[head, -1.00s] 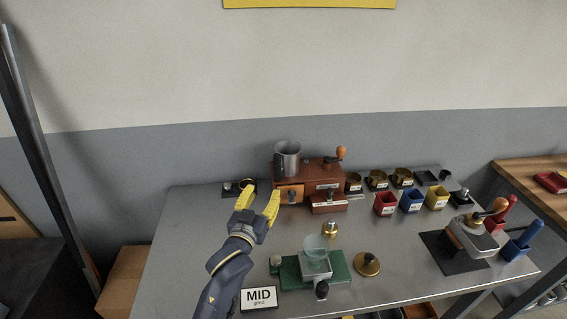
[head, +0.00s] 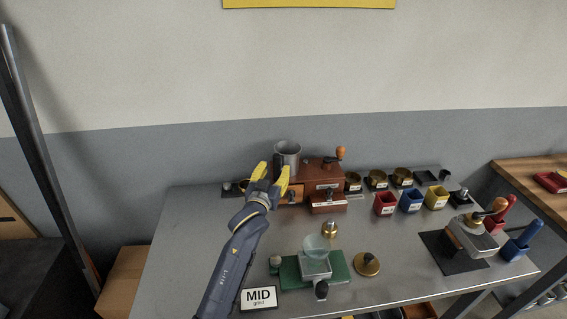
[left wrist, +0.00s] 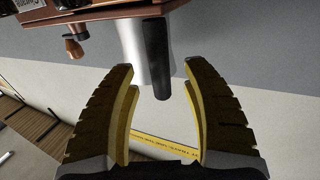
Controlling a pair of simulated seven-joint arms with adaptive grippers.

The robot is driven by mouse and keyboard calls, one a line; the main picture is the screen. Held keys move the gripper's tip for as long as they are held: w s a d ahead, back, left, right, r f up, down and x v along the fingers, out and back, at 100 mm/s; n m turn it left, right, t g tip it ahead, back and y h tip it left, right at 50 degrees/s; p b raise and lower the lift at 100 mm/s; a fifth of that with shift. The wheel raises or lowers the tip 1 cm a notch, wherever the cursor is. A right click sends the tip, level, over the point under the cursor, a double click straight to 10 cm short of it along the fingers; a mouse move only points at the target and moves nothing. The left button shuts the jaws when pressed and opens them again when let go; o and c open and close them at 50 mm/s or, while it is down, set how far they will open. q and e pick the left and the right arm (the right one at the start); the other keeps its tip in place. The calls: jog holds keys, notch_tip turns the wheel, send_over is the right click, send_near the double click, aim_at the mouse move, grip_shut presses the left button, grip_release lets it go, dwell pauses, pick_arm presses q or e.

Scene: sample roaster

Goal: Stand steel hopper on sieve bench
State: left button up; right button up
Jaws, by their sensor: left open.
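The steel hopper (head: 288,152) is a grey metal cup seated on top of the brown wooden grinder (head: 321,177) at the back of the bench (head: 190,235). In the left wrist view the hopper (left wrist: 132,50) shows with its dark handle (left wrist: 157,60) pointing between the fingers. My left gripper (head: 274,172) is open in front of the hopper, at its lower left in the head view. In the left wrist view the gripper (left wrist: 164,80) has its two yellow fingers spread, with nothing held. My right gripper is not in view. I cannot tell which surface is the sieve bench.
A green base with a scale and glass bowl (head: 317,248) stands front centre, beside a MID sign (head: 259,298). Red, blue and yellow cups (head: 411,202) stand right of the grinder. The bench's left part is clear.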

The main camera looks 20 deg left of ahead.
aim_at(276, 168)
pick_arm(q)
jog(key=shift+w, duration=1.55)
grip_shut()
